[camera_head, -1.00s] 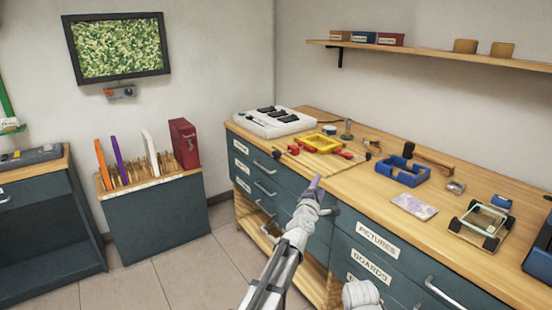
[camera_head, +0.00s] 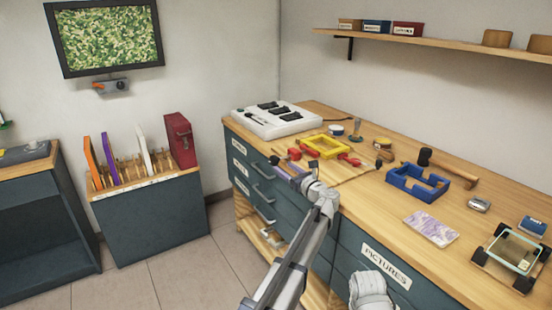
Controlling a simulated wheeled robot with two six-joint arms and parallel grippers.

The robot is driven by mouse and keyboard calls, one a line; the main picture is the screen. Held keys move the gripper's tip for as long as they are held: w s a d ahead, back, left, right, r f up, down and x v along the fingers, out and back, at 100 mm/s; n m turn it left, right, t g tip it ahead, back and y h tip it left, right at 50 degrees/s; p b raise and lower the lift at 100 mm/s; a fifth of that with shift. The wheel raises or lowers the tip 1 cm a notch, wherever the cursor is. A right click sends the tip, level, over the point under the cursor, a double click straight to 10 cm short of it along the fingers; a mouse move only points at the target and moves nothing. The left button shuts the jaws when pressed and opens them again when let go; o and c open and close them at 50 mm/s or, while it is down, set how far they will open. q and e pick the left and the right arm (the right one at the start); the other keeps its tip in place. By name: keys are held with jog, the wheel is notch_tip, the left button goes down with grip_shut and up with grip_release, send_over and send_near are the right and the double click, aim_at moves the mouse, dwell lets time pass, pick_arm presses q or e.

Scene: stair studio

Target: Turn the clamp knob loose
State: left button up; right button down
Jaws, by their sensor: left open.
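A yellow frame (camera_head: 326,146) lies on the wooden bench top, with a red clamp part (camera_head: 294,154) at its left and another red clamp part (camera_head: 349,159) at its front right. I cannot tell for certain which part is the clamp knob. My left gripper (camera_head: 284,171) is open at the bench's front edge, just in front of the left red part. It looks empty, and I cannot tell whether it touches anything. My right gripper is not in view.
On the bench (camera_head: 395,220) are a white device (camera_head: 275,120), a blue frame (camera_head: 418,184), a mallet (camera_head: 447,166), a patterned card (camera_head: 431,228) and a glass-topped item (camera_head: 513,252). Drawer handles (camera_head: 262,170) jut from the front. A board rack (camera_head: 150,178) stands left, with open floor between.

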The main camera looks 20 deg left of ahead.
aim_at(277, 163)
pick_arm(q)
jog(key=shift+x, duration=3.9)
jog(key=shift+c, duration=0.2)
jog(key=shift+s, duration=0.15)
grip_shut()
